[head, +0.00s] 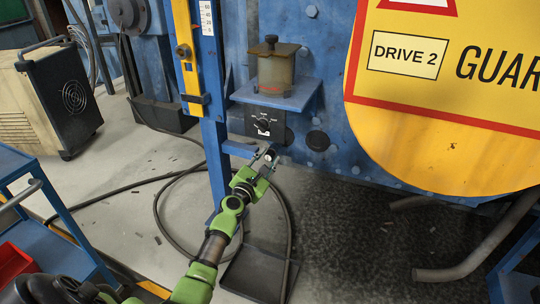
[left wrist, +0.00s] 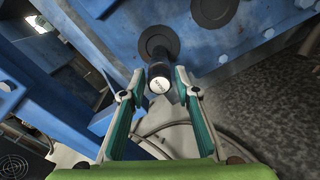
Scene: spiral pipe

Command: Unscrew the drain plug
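The drain plug (left wrist: 159,80) is a short dark cylinder with a pale, lettered end face. It sticks out from a round dark flange on the blue machine wall. In the head view the plug (head: 270,153) is small, below the switch box. My left gripper (left wrist: 158,78) is open, its green-padded fingers on either side of the plug. A gap shows on the left; whether the right finger touches cannot be told. In the head view the left gripper (head: 264,164) partly covers the plug. My right gripper is not in view.
A blue post (head: 212,110) stands just left of the plug. A shelf (head: 300,95) with an oil cup (head: 276,72) and a switch box (head: 264,124) are above. A dark tray (head: 250,278) and cables lie on the floor below. A yellow guard (head: 440,150) is right.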

